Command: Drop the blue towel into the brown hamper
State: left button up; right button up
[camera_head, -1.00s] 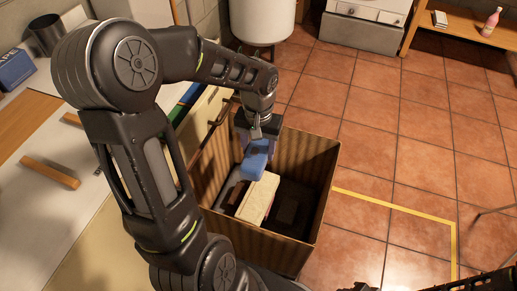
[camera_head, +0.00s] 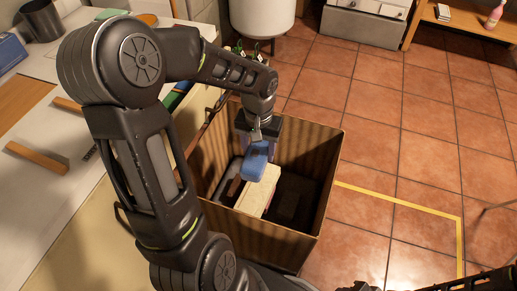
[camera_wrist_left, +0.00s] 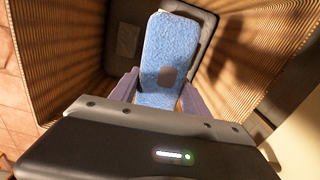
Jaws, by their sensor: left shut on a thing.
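My left gripper (camera_head: 259,143) is shut on the blue towel (camera_head: 256,163), a small folded, rounded block of cloth. The brown hamper (camera_head: 326,190) is a tall, ribbed, open-topped box on the floor. The gripper and towel are over the hamper's opening, inside its rim outline in the head view. In the left wrist view the towel (camera_wrist_left: 172,50) sits between the purple-grey fingers, with the hamper's ribbed walls (camera_wrist_left: 262,45) on both sides. How far the towel is above the hamper's contents is hard to tell. My right gripper cannot be made out.
A cream block (camera_head: 258,192) and dark items lie inside the hamper. A counter with wooden bars (camera_head: 37,163) stands on the left. A white round vessel (camera_head: 255,18) is behind the hamper. Tiled floor with a yellow line (camera_head: 400,202) lies free to the right.

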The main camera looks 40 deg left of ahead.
aim_at(258, 148)
pick_arm(q)
jog(key=o, duration=1.5)
jog(key=shift+r, duration=0.1)
notch_tip(258, 148, up, 8)
jog(key=shift+f+p, duration=0.15)
jog(key=shift+p, duration=0.85)
jog(key=shift+s+f, duration=0.1)
